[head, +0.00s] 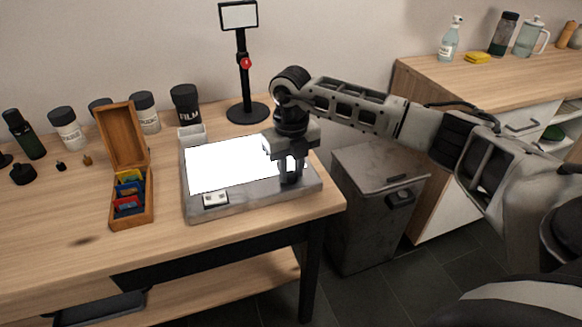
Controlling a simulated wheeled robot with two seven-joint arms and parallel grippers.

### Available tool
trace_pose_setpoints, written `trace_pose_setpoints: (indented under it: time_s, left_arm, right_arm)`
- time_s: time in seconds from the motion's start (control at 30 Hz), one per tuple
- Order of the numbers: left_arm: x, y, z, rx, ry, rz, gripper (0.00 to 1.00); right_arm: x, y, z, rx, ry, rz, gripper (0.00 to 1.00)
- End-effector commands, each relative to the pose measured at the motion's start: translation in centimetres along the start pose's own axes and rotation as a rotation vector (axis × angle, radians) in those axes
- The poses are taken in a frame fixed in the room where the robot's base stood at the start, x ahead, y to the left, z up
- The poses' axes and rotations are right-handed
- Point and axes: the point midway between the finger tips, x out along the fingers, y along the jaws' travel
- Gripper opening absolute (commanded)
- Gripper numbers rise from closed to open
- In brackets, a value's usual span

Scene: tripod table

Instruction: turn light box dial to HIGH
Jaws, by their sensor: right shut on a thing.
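The light box (205,211) lies on the wooden table, a grey slab with a brightly lit white panel (222,165). A small pale piece with dark markings (215,199) is at its front left. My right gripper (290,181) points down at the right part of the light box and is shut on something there. The dial is hidden behind the gripper, so its setting cannot be read. My left gripper does not show.
An open wooden box (146,207) with coloured cards stands left of the light box. A black stand (246,112) with a small screen is behind. Several bottles and jars (67,128) line the back left. The front left tabletop (50,240) is clear.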

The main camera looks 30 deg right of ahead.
Motion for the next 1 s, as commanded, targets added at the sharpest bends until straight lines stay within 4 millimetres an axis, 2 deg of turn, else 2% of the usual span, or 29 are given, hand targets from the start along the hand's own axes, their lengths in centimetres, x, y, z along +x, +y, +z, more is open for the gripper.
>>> trace_pose_setpoints:
  time_s: [0.03, 0.07, 0.1, 0.13, 0.43, 0.57, 0.67, 1.0]
  left_arm:
    - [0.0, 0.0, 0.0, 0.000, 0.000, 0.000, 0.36]
    - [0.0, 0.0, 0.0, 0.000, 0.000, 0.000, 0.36]
    - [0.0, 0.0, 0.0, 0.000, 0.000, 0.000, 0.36]
    - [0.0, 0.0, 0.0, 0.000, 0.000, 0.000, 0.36]
    - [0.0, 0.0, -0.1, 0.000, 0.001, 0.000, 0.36]
    - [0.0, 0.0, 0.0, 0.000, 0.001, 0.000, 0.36]
    - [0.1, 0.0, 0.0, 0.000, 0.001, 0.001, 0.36]
    - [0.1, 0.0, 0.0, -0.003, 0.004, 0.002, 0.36]
  right_arm:
    - [-0.1, -0.1, 0.1, 0.003, -0.004, 0.000, 0.02]
    - [-0.1, -0.1, 0.1, 0.003, -0.004, 0.000, 0.30]
    - [-0.1, -0.1, 0.1, 0.003, -0.004, 0.000, 0.42]
    - [-0.1, -0.1, 0.1, 0.003, -0.004, 0.000, 0.47]
    - [-0.2, 0.0, 0.1, 0.000, -0.002, 0.000, 0.47]
    - [-1.3, 0.0, 0.1, 0.000, -0.005, 0.001, 0.47]
    - [-3.1, 0.0, 0.1, 0.000, -0.007, 0.001, 0.47]
    - [-11.3, 0.0, 0.1, 0.001, -0.008, 0.000, 0.47]
